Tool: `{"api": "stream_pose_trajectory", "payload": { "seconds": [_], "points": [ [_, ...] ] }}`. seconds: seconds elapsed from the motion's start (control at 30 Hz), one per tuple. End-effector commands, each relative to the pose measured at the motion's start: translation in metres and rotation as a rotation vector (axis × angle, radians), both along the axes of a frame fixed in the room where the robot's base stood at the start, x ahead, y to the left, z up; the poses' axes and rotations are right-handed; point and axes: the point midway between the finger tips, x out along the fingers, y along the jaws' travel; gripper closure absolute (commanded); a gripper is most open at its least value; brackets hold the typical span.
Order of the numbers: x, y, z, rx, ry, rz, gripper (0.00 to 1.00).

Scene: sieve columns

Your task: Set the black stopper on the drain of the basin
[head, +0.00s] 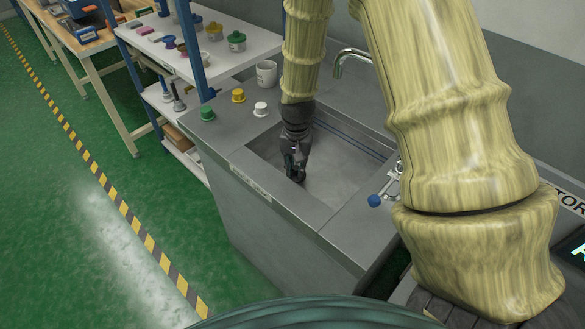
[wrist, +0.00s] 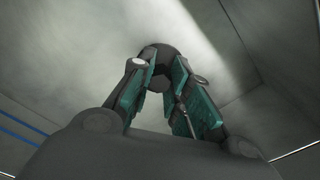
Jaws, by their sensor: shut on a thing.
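My gripper (head: 292,163) reaches down into the grey basin (head: 345,172) in the head view. It is shut on the black stopper (head: 298,178), which is dark and hard to tell from the fingers there. In the wrist view the stopper (wrist: 157,52) shows as a dark round piece between the tips of the teal-padded fingers (wrist: 160,78). It is close to the pale basin surface; I cannot tell whether it touches. The drain does not show in either view.
On the counter's left side stand a green stopper-like piece (head: 207,112), a yellow one (head: 238,96), a white one (head: 260,109) and a white mug (head: 267,73). A faucet (head: 352,56) stands behind the basin. A blue-knobbed lever (head: 377,199) is at its right.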

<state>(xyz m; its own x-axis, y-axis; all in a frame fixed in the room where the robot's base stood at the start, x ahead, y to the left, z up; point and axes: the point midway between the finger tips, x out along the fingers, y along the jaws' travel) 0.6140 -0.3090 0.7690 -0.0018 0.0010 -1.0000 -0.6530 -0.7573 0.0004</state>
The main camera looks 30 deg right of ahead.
Motion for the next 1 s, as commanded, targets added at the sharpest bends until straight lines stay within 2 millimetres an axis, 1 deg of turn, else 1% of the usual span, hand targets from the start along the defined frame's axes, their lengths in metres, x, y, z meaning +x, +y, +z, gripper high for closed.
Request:
{"api": "stream_pose_trajectory", "payload": {
  "seconds": [0.37, 0.4, 0.5, 0.83, 1.0],
  "points": [
    [0.000, 0.000, -0.003, 0.000, 0.000, 0.000, 1.00],
    [0.000, 0.000, -0.003, 0.000, -0.001, 0.000, 0.78],
    [0.000, 0.000, -0.003, 0.000, -0.001, 0.000, 0.61],
    [0.000, 0.000, -0.002, 0.000, -0.001, 0.000, 0.61],
    [0.001, 0.000, 0.008, 0.000, -0.003, 0.000, 0.61]
  ]
}}
